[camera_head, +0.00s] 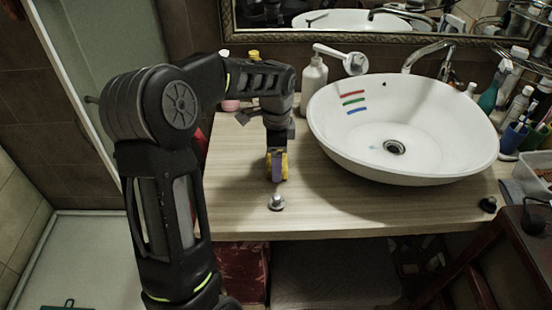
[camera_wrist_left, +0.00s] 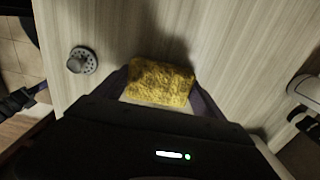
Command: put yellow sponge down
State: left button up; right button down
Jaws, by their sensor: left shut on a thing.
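The yellow sponge (camera_wrist_left: 160,82) is between the fingers of my left gripper (camera_wrist_left: 160,92) in the left wrist view. In the head view the sponge (camera_head: 284,166) shows as a yellow edge at the fingertips of my left gripper (camera_head: 277,168). My left gripper points down and is shut on the sponge, over the wooden countertop (camera_head: 235,195) left of the basin. I cannot tell whether the sponge touches the countertop. My right gripper is not in view.
A metal drain plug (camera_head: 276,202) stands in front of the gripper near the counter's front edge. The white basin (camera_head: 345,150) with coloured stripes stands to the right. A white soap bottle (camera_head: 314,80) stands behind. The counter's left part is mostly clear.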

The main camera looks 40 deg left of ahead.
pick_arm(q)
jog(key=o, duration=1.3)
jog(key=shift+f, duration=0.1)
jog(key=shift+c, duration=0.2)
notch_tip(320, 180, up, 12)
jog(key=shift+r, duration=0.2)
jog(key=shift+d+f, duration=0.1)
